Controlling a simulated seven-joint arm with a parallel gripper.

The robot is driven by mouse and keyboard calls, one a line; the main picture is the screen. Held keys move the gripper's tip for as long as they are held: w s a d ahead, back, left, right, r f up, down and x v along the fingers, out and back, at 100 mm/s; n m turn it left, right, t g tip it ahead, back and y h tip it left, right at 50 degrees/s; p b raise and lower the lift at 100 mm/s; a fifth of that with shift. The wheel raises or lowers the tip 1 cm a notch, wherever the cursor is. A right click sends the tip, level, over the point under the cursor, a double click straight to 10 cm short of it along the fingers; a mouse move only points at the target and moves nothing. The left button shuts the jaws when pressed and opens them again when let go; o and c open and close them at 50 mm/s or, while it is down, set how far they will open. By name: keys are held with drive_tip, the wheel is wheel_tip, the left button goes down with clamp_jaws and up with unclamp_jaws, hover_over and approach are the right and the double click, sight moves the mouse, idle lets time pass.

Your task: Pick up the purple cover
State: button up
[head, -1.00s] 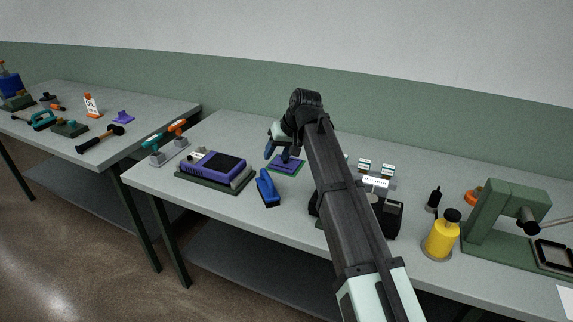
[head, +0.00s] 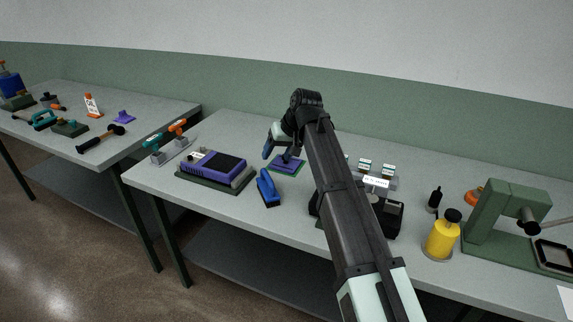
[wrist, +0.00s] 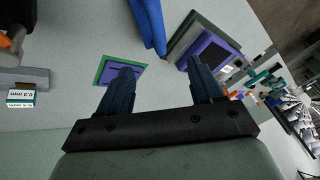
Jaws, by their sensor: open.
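A flat purple panel (head: 290,164) lies on a green-edged pad on the right table, below my gripper (head: 277,152). In the wrist view the purple panel (wrist: 121,73) shows inside its green border, partly hidden by the left finger. My gripper (wrist: 163,82) is open, with nothing between its dark blue fingers. A larger purple casing (head: 213,164) with a dark top sits on a dark green base to the left; its purple side (wrist: 205,44) shows beyond the right finger in the wrist view. I cannot tell which purple piece is the cover.
A blue brush-like tool (head: 267,187) lies in front of the panel. A grey stand (head: 168,153) with orange and teal tools is at the left. A yellow bottle (head: 441,238) and a green press (head: 507,215) stand at the right.

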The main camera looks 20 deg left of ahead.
drive_tip(key=w+a+n+h, duration=0.15)
drive_tip(key=w+a, duration=0.25)
drive_tip(key=w, duration=0.6)
drive_tip(key=w+a+h, duration=0.2)
drive_tip(key=w+a, duration=0.2)
drive_tip(key=w, duration=0.5)
drive_tip(key=f+n, duration=0.1)
drive_tip(key=f, duration=0.1)
drive_tip(key=d+f+h, duration=0.1)
drive_tip(key=f, duration=0.2)
drive_tip(key=d+f+n+g, duration=0.1)
drive_tip(key=f, duration=0.2)
drive_tip(key=shift+s+f+n+h, duration=0.1)
drive_tip(key=shift+n+h, duration=0.25)
drive_tip(key=shift+w+a+f, duration=0.1)
drive_tip(key=shift+f, duration=1.4)
drive_tip(key=shift+w+f, duration=0.1)
drive_tip(key=shift+f, duration=1.35)
drive_tip(key=shift+c, duration=0.4)
